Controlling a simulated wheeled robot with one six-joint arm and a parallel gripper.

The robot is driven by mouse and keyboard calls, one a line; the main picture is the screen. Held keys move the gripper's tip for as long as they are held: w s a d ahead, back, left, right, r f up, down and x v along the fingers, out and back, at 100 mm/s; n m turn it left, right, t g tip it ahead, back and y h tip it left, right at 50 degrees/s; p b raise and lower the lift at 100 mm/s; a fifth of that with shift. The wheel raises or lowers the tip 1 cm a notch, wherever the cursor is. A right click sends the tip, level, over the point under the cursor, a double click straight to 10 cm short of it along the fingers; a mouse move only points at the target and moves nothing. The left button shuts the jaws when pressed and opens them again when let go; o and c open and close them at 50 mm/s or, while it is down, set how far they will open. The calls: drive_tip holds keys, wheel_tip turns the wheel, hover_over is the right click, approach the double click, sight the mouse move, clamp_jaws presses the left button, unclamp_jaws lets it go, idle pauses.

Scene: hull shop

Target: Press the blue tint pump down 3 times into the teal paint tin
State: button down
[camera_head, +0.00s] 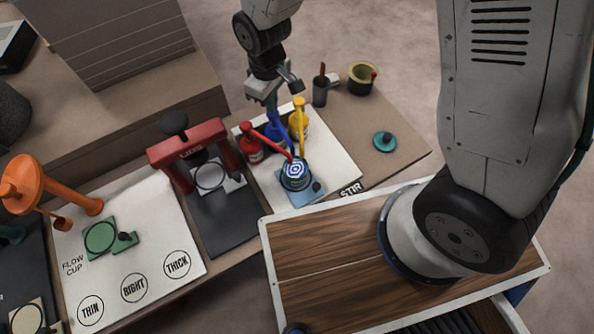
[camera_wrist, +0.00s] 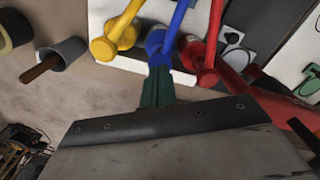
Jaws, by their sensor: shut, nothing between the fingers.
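The blue tint pump (camera_head: 276,130) stands between a red pump (camera_head: 252,148) and a yellow pump (camera_head: 299,118), partly hidden behind my gripper and the other pumps. In the wrist view the blue pump (camera_wrist: 176,25) shows its long spout. My gripper (camera_head: 272,108) is shut and empty, with its dark green fingers pointing down at the blue pump's top. In the wrist view the fingertips (camera_wrist: 159,70) overlap the blue pump's head; I cannot tell whether they touch. The teal paint tin (camera_head: 296,183) stands on a blue pad, with blue and white rings at its top, below the spouts.
A grey cup (camera_head: 320,92) with a brown stick, a yellow-rimmed dark pot (camera_head: 361,78) and a teal lid (camera_head: 384,141) lie to the right. A red press frame (camera_head: 187,143) stands left. The board between the lid and the cup is clear.

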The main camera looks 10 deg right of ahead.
drive_tip(key=shift+f, duration=1.1)
drive_tip(key=shift+r, duration=1.5)
wheel_tip(320, 180, up, 6)
idle(0.4)
